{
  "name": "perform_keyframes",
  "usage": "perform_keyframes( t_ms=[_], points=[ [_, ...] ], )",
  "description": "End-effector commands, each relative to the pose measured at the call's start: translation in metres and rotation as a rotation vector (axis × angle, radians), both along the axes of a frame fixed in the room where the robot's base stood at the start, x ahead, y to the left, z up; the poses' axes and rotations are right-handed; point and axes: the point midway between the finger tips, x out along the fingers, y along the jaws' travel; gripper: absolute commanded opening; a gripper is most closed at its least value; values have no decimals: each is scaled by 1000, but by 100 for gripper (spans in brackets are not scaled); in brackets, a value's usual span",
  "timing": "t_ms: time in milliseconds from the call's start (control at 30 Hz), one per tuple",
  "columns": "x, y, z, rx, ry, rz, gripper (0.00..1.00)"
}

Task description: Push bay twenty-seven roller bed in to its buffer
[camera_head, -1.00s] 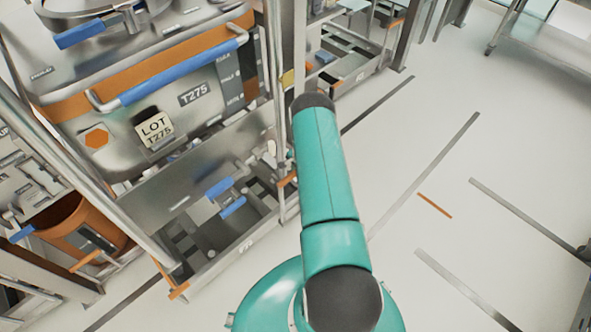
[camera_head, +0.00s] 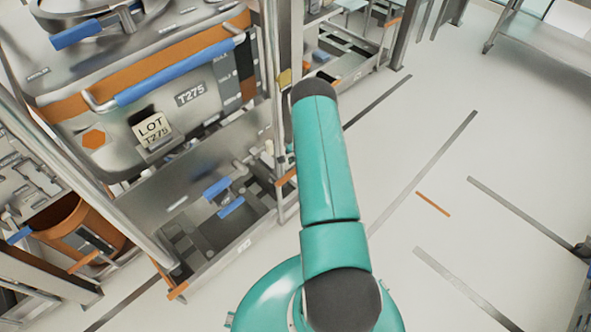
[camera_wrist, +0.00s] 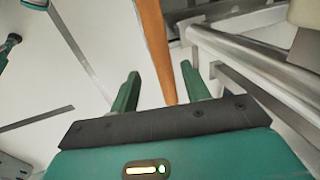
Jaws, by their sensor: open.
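A low grey metal bed (camera_head: 232,258) with a blue handle (camera_head: 217,188) sits in the bay at floor level in the head view. It seems to be the roller bed; its label is too small to read, and rollers cannot be made out. A steel bin (camera_head: 190,120) marked T275, with a lot card, stands above it. My gripper (camera_wrist: 160,70) is open in the wrist view. An orange bar (camera_wrist: 152,35) shows between its fingers; I cannot tell whether they touch it. In the head view my teal arm hides the gripper.
A steel rail (camera_wrist: 255,68) runs close by on the right in the wrist view. Bay posts (camera_head: 272,80) stand beside the bed. An orange bucket (camera_head: 75,228) is at left. The pale floor (camera_head: 440,150) with grey lines is clear on the right.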

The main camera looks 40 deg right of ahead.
Motion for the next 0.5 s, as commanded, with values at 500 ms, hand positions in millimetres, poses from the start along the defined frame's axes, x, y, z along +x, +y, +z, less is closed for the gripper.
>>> perform_keyframes(
  t_ms=[500],
  points=[
    [-19, -2, 88, -1, 1, 1, 47]
  ],
)
